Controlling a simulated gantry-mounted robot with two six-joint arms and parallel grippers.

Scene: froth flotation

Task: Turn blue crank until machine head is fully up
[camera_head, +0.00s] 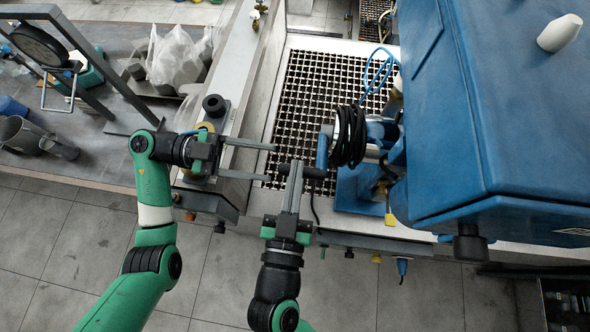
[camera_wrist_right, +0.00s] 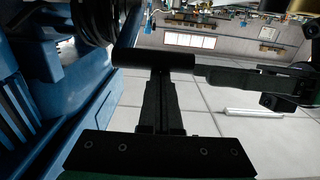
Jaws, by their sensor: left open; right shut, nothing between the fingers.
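The blue crank (camera_head: 322,151) is on the left side of the blue machine, with its black handle (camera_head: 314,173) pointing left. In the right wrist view the handle (camera_wrist_right: 153,60) lies across my fingertips, with the blue crank arm (camera_wrist_right: 128,36) behind it. My right gripper (camera_head: 294,165) is shut and empty, its fingertips at the handle; I cannot tell whether they touch it. My left gripper (camera_head: 273,162) is open, its two fingers pointing right, left of the handle and apart from it. The large blue machine head (camera_head: 520,90) fills the upper right.
A black coiled hose (camera_head: 350,136) hangs just right of the crank. A metal grating (camera_head: 310,85) lies behind it. A side bench (camera_head: 110,150) with plastic bags (camera_head: 174,55) is at left. The tiled floor in front is mostly clear.

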